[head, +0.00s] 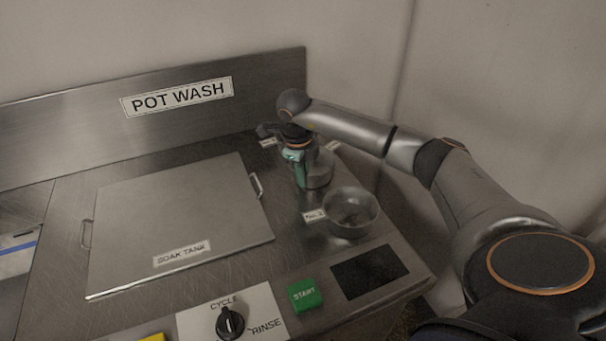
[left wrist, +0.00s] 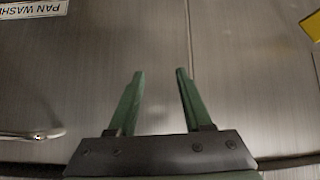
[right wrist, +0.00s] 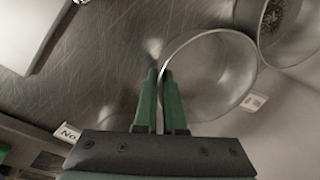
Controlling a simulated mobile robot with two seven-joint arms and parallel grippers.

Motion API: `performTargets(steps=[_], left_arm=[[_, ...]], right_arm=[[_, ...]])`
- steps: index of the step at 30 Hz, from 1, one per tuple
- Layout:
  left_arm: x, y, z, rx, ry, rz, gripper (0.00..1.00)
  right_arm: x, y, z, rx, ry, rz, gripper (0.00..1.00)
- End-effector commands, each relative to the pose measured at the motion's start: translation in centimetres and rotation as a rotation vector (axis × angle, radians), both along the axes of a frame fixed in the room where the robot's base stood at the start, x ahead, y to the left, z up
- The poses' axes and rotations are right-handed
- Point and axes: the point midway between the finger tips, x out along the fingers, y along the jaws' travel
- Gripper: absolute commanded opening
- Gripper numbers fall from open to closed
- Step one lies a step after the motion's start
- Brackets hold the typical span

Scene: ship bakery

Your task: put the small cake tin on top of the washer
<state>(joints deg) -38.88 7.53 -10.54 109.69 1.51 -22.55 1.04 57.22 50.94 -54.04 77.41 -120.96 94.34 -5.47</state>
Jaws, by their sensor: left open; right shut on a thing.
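A round metal tin (head: 320,172) stands at the back right of the pot wash counter. I cannot read which tin is the small one. My left gripper (left wrist: 155,80) is open and empty over a metal surface with a PAN WASHER label (left wrist: 33,9).
The soak tank lid (head: 180,215) with side handles covers the counter's middle. A green START button (head: 305,294), a dark panel (head: 370,271) and a cycle knob (head: 230,322) line the front. Walls close off the back and right.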

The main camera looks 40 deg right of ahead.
Motion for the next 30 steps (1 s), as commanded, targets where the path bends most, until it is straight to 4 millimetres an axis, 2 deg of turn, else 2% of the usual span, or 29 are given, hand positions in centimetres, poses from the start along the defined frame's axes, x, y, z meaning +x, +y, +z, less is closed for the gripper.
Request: performTargets(steps=[8,9,16,26,30], left_arm=[[0.0,0.0,-0.3,0.0,0.0,0.0,0.5],[0.0,0.0,-0.2,0.0,0.001,0.0,0.5],[0.0,0.0,-0.2,0.0,0.001,0.0,0.5],[0.0,0.0,0.0,0.0,0.001,0.0,0.5],[0.0,0.0,-0.4,0.0,0.001,0.0,0.5]], right_arm=[[0.0,0.0,-0.4,-0.001,-0.001,0.0,0.0],[0.0,0.0,-0.3,0.0,-0.001,0.0,0.12],[0.0,0.0,-0.3,0.0,0.0,0.0,0.37],[0.0,0.0,0.3,0.001,-0.002,0.0,0.37],[0.0,0.4,2.2,0.001,-0.006,0.001,0.37]])
